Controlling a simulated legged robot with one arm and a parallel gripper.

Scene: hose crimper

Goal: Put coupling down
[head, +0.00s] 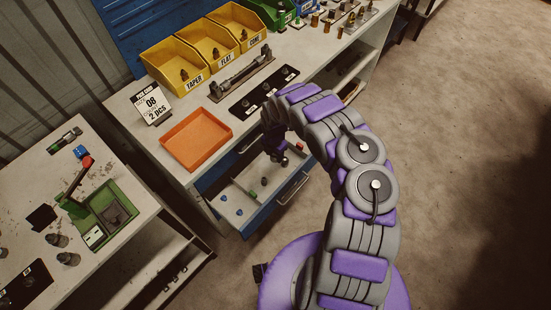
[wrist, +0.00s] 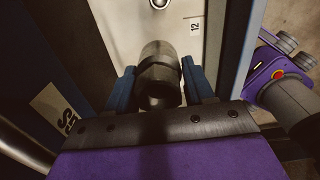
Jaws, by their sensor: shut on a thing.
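My gripper (wrist: 161,92) is shut on a dark metal coupling (wrist: 159,68), held between two blue fingers in the wrist view. The coupling is over the pale floor of an open drawer (wrist: 118,20) with a "12" label. In the head view my gripper (head: 279,156) reaches down over the open blue drawer (head: 263,210) below the workbench. My arm hides part of the drawer, and the held coupling cannot be made out clearly there. I cannot tell whether the coupling touches the drawer floor. Another small round metal part (wrist: 159,3) shows at the top edge of the wrist view.
Small blue parts (head: 224,198) and dark parts (head: 251,193) lie in the drawer. On the workbench are an orange tray (head: 197,138), a sign (head: 152,102) reading 08 and 2 pcs, and yellow bins (head: 174,68). A side table (head: 50,190) holds a green machine (head: 105,215).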

